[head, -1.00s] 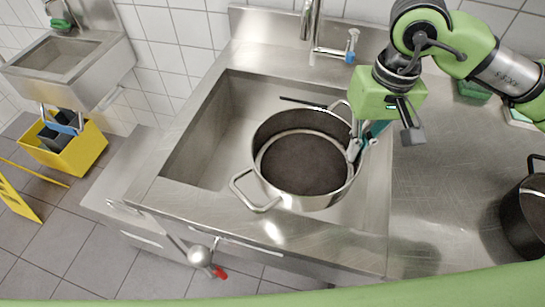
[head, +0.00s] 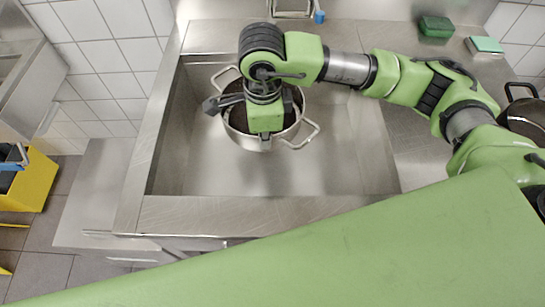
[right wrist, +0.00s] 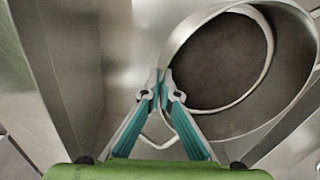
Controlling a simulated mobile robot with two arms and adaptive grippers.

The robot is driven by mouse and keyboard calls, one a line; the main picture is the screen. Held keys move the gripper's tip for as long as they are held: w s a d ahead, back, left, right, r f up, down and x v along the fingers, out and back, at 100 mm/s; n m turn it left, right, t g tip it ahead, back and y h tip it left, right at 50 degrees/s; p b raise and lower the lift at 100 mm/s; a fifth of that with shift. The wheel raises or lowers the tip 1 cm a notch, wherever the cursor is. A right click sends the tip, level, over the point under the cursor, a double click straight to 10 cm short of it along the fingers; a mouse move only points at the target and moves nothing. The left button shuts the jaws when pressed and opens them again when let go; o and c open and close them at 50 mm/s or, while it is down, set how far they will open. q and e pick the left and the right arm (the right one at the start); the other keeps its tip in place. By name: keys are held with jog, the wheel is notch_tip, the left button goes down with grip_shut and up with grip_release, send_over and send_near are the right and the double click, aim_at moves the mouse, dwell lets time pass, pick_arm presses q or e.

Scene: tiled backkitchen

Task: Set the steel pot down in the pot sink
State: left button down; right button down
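The steel pot (head: 238,134) is upright inside the pot sink (head: 330,172), toward its back wall, with its two loop handles at upper left and lower right. My right gripper is over the pot, and its green body and wrist cover much of the pot in the head view. In the right wrist view the fingertips of my right gripper (right wrist: 160,88) meet at the rim of the pot (right wrist: 215,65), shut on its wall with a handle loop below. Whether the pot's base touches the sink floor cannot be told. My left gripper is not in view.
A dark pot (head: 526,118) stands on the counter at right. A green block (head: 435,27) and a teal-topped sponge (head: 485,45) lie at the back right. A tap base (head: 292,8) is behind the sink. A yellow bucket (head: 30,185) is on the floor at left. The sink's front is clear.

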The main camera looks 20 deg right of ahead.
jog(key=a+f+m, duration=0.1)
jog(key=f+m, duration=0.2)
jog(key=f, duration=0.2)
jog(key=a+f+m, duration=0.2)
jog(key=f+m, duration=0.1)
jog(key=f, duration=0.2)
jog(key=s+a+f+m, duration=0.1)
jog(key=a+f+m, duration=0.1)
jog(key=f, duration=0.3)
jog(key=shift+a+m+h+p, duration=0.1)
jog(key=shift+m+h+p, duration=0.2)
jog(key=shift+m, duration=0.2)
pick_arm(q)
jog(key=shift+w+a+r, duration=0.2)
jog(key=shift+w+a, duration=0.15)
pick_arm(e)
jog(key=shift+f, duration=0.15)
jog(key=c, duration=2.3)
grip_release()
jog(key=shift+s, duration=0.1)
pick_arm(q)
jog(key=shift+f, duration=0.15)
